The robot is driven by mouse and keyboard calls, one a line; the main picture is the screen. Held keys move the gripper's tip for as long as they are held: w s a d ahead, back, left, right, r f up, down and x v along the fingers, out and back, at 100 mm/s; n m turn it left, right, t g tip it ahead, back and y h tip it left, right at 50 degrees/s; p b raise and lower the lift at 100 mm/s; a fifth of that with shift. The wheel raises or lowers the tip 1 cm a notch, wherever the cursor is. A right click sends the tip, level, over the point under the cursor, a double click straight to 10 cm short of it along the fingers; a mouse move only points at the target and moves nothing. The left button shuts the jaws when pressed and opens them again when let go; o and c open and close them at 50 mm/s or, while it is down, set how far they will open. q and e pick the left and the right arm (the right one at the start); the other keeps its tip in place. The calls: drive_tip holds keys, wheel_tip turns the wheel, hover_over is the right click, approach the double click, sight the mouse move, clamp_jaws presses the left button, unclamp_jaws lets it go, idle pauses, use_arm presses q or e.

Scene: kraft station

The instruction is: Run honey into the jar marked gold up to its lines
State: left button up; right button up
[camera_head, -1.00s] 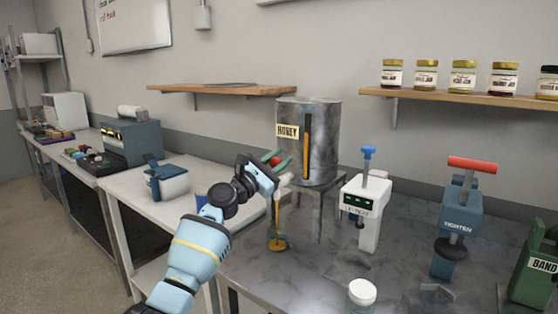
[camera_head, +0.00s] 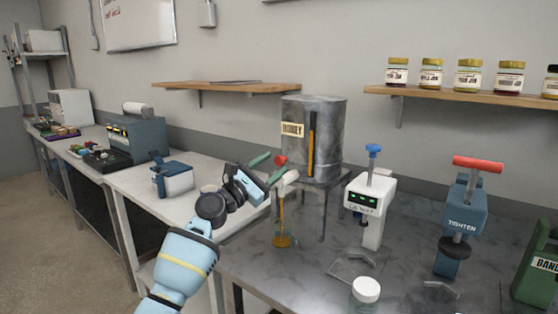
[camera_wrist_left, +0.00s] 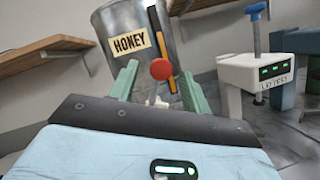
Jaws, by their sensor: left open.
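The grey metal drum (camera_head: 332,130) labelled HONEY stands on a stand, with an amber strip up its front. A red knob (camera_head: 281,160) sits by its pale spout (camera_head: 289,177). An amber stream (camera_head: 281,210) runs from the spout into a clear jar (camera_head: 284,232), with honey in its lower part. The jar's lines and any gold mark are too small to make out. My left gripper (camera_head: 267,168) is open, its green fingers just left of the knob. In the left wrist view the red knob (camera_wrist_left: 161,69) shows between the fingers, apparently untouched. My right gripper is out of view.
A white device (camera_head: 373,210) with a blue handle and a blue TIGHTEN press (camera_head: 460,222) stand to the right. A white-lidded jar (camera_head: 365,292) is at the front. A green BAND box (camera_head: 538,265) is far right. Filled jars (camera_head: 431,73) line the shelf.

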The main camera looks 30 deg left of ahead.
use_arm(q)
drive_tip(key=shift+v, duration=1.35)
idle(6.7)
